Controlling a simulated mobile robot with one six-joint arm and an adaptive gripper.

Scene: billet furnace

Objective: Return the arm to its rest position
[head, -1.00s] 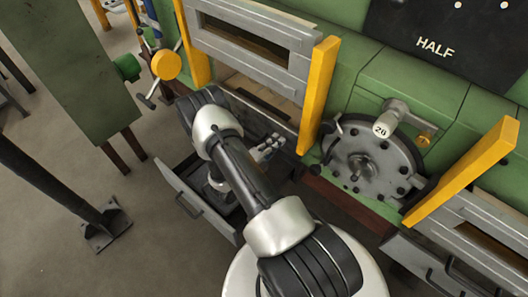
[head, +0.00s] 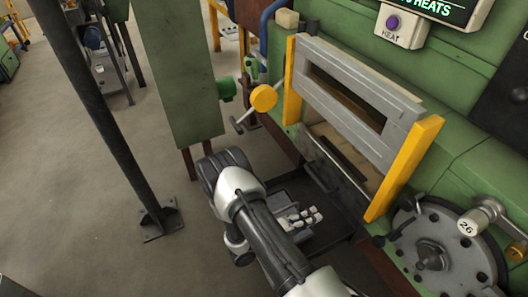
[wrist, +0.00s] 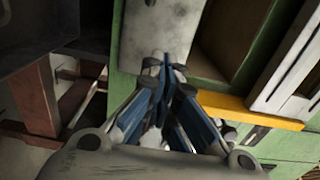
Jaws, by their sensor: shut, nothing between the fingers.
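My gripper (wrist: 166,66) shows in the wrist view with its blue-sided fingers drawn together and nothing between the tips. A grey metal plate and green machine panels lie beyond the tips; I cannot tell the gap. In the head view my arm (head: 256,225) is bent, rising from the bottom edge to a raised joint left of the furnace opening, then turning down. Its far end is partly hidden by the nearer links. Pale finger-like pieces (head: 301,218) show just right of the arm, over a dark tray; I cannot tell for sure that they are my gripper.
The green furnace has a grey door frame (head: 360,97) between yellow posts (head: 405,168). A dial plate numbered 26 (head: 437,255) stands at lower right. A yellow knob (head: 263,98) and green cabinet (head: 178,75) are near the arm. A dark post (head: 105,115) stands left, with open floor around it.

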